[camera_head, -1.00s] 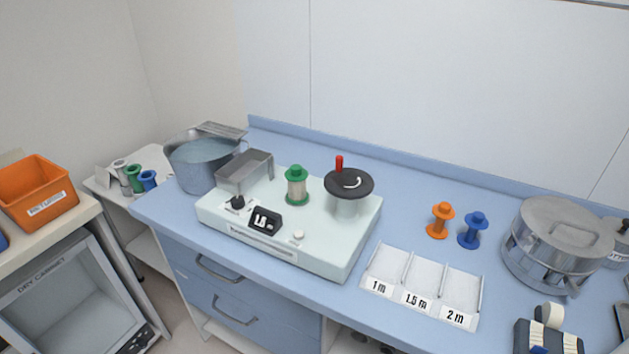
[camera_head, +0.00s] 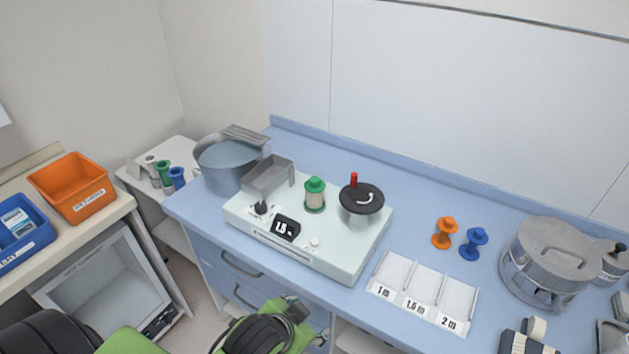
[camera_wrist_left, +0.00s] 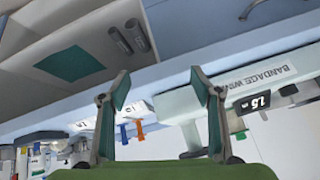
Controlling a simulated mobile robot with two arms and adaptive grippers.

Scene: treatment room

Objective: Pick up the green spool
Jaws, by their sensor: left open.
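The green spool (camera_head: 315,195), with green ends and a pale middle, stands upright on the pale winding machine (camera_head: 342,258), left of the black crank disc (camera_head: 361,198). My left gripper (camera_head: 293,309) is low in the head view, in front of the bench and below the machine, apart from the spool. In the left wrist view my left gripper (camera_wrist_left: 160,88) has its two fingers spread with nothing between them. A small green part beside the 1.5 display there looks like the spool (camera_wrist_left: 239,134), partly hidden by a finger. My right gripper is out of view.
A metal tray (camera_head: 268,176) and a basin (camera_head: 226,164) stand left of the spool. Orange (camera_head: 445,232) and blue (camera_head: 474,243) spools, a three-slot tray (camera_head: 424,288) and a steel pot (camera_head: 549,262) are to the right. Another green item (camera_head: 163,173) sits in the left rack.

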